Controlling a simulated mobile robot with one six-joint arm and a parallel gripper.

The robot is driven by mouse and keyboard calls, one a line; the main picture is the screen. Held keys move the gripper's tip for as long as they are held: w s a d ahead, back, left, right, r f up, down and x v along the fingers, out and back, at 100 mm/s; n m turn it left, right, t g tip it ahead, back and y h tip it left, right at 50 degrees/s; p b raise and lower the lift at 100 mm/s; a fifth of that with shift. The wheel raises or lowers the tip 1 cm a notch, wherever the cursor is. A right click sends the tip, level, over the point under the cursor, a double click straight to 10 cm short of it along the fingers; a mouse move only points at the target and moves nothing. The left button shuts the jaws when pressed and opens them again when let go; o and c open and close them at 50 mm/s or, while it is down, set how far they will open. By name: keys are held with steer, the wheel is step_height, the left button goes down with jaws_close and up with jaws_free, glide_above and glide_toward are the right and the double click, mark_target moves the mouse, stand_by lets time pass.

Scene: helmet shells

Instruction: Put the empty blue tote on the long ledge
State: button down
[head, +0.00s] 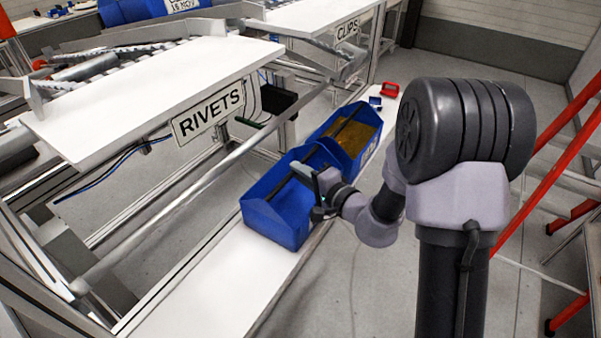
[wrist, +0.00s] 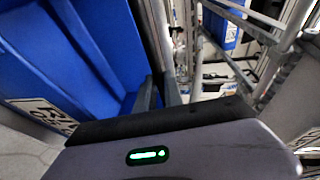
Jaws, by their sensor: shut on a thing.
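The empty blue tote (head: 277,222) is at the long white ledge (head: 205,285), in front of a second blue tote. Its visible inside is bare blue. I cannot tell whether it rests on the ledge or is held just above it. My gripper (head: 313,178) is at the tote's right side near the top and is shut on it. In the wrist view the fingers (wrist: 161,92) are at the right edge of the tote (wrist: 75,50), whose partly cut-off label shows at lower left. The exact grip is partly hidden.
A second blue tote (head: 373,115) with brownish contents stands just behind on the ledge. Small red (head: 390,89) and blue (head: 375,101) bins are farther back. A rail (head: 190,195) and the RIVETS shelf (head: 150,100) are left. The ledge's near part is clear. A red frame (head: 555,150) stands right.

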steer(key=shift+f, duration=0.15)
steer(key=c, duration=1.5)
jaws_free()
steer(key=shift+o, duration=0.2)
